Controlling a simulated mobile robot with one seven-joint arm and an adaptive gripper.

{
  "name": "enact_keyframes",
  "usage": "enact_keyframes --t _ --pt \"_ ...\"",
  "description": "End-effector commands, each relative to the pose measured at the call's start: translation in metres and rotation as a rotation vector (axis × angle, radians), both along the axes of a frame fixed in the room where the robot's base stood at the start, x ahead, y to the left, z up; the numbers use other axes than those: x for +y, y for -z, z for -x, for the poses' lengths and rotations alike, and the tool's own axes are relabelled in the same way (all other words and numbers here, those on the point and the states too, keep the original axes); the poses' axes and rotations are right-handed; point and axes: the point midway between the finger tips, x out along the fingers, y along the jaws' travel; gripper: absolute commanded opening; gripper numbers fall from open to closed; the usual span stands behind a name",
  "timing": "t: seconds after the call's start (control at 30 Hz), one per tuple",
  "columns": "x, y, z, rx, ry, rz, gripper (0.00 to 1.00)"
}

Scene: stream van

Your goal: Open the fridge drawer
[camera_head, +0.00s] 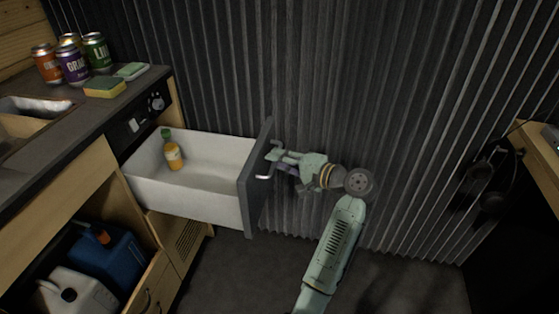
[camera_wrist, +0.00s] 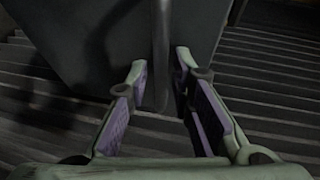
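The fridge drawer (camera_head: 190,200) is pulled far out from the counter, a white bin with a dark front panel (camera_head: 252,190). It holds a bottle with a yellow-orange body and green top (camera_head: 174,156). The pale metal handle (camera_head: 265,177) is on the panel's outer face. My gripper (camera_head: 273,157) is at the handle, coming from the right. In the wrist view, the handle bar (camera_wrist: 161,40) runs between the two purple-padded fingers (camera_wrist: 163,62). The fingers are apart, with visible gaps to the bar on both sides.
Several cans (camera_head: 72,62) and sponges (camera_head: 104,87) stand on the counter left of the drawer. Below, an open cupboard holds a blue container (camera_head: 108,255) and a white jug (camera_head: 75,292). A corrugated wall (camera_head: 400,120) is behind. Floor right of the drawer is clear.

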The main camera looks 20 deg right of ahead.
Motion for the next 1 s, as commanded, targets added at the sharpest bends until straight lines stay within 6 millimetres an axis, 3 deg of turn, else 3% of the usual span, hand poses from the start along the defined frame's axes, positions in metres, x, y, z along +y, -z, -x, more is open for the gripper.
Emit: enact_keyframes --t 0.47,1.0 --pt "-0.004 -0.002 0.005 -0.002 0.002 0.001 0.3" --pt "-0.054 -0.02 0.088 -0.002 0.003 0.002 0.3"
